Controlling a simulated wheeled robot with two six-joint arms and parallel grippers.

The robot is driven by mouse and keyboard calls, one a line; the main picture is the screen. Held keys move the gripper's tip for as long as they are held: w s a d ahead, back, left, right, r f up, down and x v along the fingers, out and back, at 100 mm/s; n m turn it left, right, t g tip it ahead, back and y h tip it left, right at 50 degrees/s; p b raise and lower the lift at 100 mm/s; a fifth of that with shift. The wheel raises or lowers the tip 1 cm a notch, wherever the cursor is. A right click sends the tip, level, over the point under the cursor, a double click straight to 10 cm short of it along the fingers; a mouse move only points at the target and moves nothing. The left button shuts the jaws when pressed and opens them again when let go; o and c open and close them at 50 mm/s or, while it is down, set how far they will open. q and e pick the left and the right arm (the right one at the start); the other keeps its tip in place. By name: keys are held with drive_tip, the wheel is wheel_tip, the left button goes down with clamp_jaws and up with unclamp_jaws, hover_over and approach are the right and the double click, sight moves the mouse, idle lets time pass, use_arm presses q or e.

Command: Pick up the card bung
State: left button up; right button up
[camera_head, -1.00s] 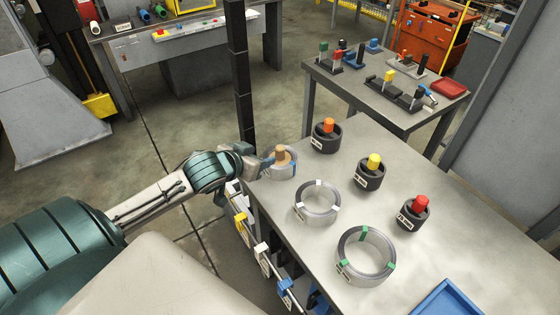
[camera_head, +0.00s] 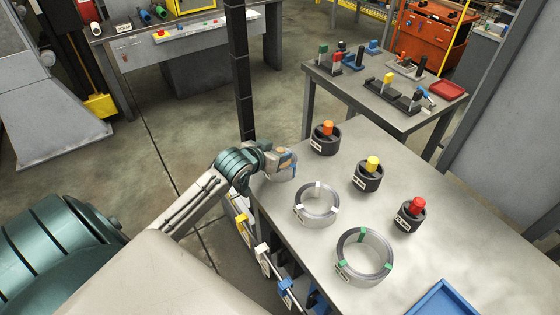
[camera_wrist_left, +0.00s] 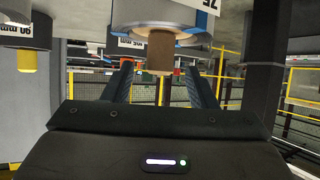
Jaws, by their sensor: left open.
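The card bung (camera_head: 281,151) is a tan-brown upright plug in the middle of the small steel strip coil (camera_head: 284,174) at the table's far left corner. The left gripper (camera_head: 283,159) reaches in from the left over this coil and partly hides both. In the left wrist view, which looks upside down, the bung (camera_wrist_left: 159,67) hangs from the coil's pale centre (camera_wrist_left: 155,38). The left gripper's two dark fingers (camera_wrist_left: 160,85) stand apart on either side of it, with gaps showing. My right gripper is not in view.
Two larger coils, white-clipped (camera_head: 317,216) and green-clipped (camera_head: 364,270), lie nearer on the table. Black pots with orange (camera_head: 327,128), yellow (camera_head: 373,163) and red (camera_head: 417,203) knobs stand to the right. A blue tray (camera_head: 446,300) is at the front. A dark post (camera_head: 239,80) rises behind the gripper.

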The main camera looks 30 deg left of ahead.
use_arm(q)
drive_tip(key=shift+x, duration=1.3)
drive_tip(key=shift+s, duration=0.1)
clamp_jaws()
drive_tip(key=shift+r, duration=0.1)
